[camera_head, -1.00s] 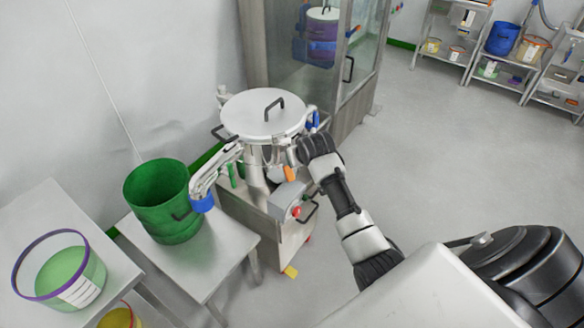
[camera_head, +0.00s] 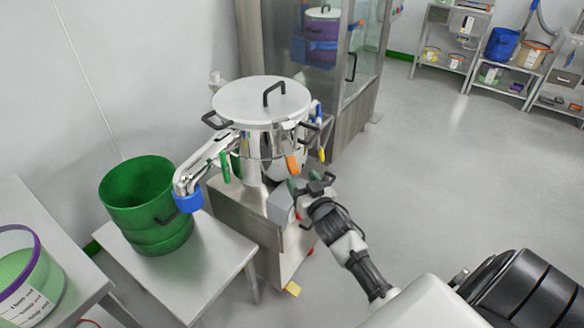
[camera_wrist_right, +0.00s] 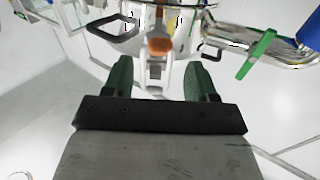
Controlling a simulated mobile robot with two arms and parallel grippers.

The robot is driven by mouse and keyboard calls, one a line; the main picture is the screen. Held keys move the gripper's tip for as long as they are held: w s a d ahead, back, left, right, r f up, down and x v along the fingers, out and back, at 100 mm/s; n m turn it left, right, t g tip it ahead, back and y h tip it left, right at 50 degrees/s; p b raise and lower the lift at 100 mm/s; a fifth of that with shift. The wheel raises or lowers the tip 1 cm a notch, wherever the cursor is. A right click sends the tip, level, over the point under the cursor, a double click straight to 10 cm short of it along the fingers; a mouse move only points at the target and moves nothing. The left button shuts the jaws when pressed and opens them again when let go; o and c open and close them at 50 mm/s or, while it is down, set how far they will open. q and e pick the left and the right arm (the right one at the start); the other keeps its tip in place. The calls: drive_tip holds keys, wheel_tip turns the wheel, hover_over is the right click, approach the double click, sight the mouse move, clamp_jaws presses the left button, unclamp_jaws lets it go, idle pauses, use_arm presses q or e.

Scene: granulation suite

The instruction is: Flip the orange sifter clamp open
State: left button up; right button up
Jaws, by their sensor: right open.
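The round steel sifter (camera_head: 262,103) stands on a grey cart, with a flat lid and a black handle. The orange clamp (camera_head: 292,165) hangs on its near side, below the lid rim. In the right wrist view the orange clamp (camera_wrist_right: 159,46) lies ahead of my fingertips, roughly centred between them. My right gripper (camera_head: 303,183) is open, just below and right of the orange clamp in the head view. In the wrist view its green fingers (camera_wrist_right: 157,75) are spread, with nothing gripped. My left gripper is not in view.
Green (camera_head: 224,166), yellow (camera_head: 322,155) and blue (camera_head: 317,110) clamps or handles flank the orange one. A blue-ended spout (camera_head: 188,203) points over the green bin (camera_head: 150,205) on a side table. A glass-fronted cabinet stands behind; the floor at right is clear.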

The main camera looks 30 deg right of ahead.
sight(295, 171)
drive_tip(key=w, duration=0.4)
drive_tip(key=w+d, duration=0.1)
drive_tip(key=w, duration=0.1)
drive_tip(key=shift+w+d, duration=0.1)
drive_tip(key=shift+w, duration=0.3)
clamp_jaws()
